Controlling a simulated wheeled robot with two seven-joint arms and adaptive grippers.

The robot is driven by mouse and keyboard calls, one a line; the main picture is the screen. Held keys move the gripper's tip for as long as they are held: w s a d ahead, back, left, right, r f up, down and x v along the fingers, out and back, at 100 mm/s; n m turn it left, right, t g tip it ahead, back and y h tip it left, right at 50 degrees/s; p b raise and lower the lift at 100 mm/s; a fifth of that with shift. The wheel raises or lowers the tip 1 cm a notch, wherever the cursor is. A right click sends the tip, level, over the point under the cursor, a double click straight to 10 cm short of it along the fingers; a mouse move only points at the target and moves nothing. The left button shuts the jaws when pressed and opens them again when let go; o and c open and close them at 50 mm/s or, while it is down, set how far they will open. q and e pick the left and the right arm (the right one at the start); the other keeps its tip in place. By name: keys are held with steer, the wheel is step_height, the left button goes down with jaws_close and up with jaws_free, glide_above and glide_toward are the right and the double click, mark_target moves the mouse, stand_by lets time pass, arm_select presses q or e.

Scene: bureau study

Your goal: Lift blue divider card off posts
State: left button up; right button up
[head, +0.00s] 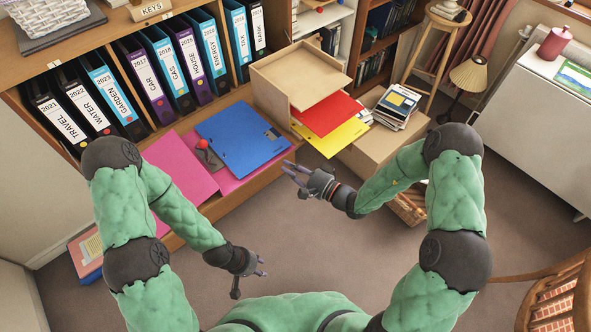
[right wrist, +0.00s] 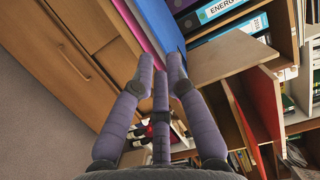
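The blue divider card (head: 241,139) lies flat over the right part of an open pink binder (head: 177,165) on the low shelf. A small metal mechanism with a red knob (head: 203,145) stands at the card's left edge. The posts are too small to make out. In the right wrist view the blue card (right wrist: 160,28) shows as a strip beyond the fingers. My right gripper (head: 289,177) is open and empty, to the right of and below the card, apart from it. My left gripper (head: 256,272) is open and empty over the floor, well below the binder.
Upright binders (head: 140,85) line the shelf behind the card. A wooden tray (head: 298,80) with red and yellow folders (head: 341,136) stands to its right. Books (head: 396,106) lie on a cardboard box (head: 372,160). The carpet (head: 310,245) between my arms is clear.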

mark_target(273, 157)
steer(key=shift+b+x, duration=0.4)
steer(key=shift+x, duration=2.5)
steer(key=shift+w+a, duration=0.2)
steer(key=shift+a, duration=0.05)
steer(key=shift+w+a, duration=0.2)
steer(key=shift+w, duration=0.1)
jaws_close()
steer(key=shift+r, duration=0.5)
stand_by(0.3)
steer(key=shift+s+d, duration=0.1)
steer(key=shift+d, duration=0.05)
stand_by(0.9)
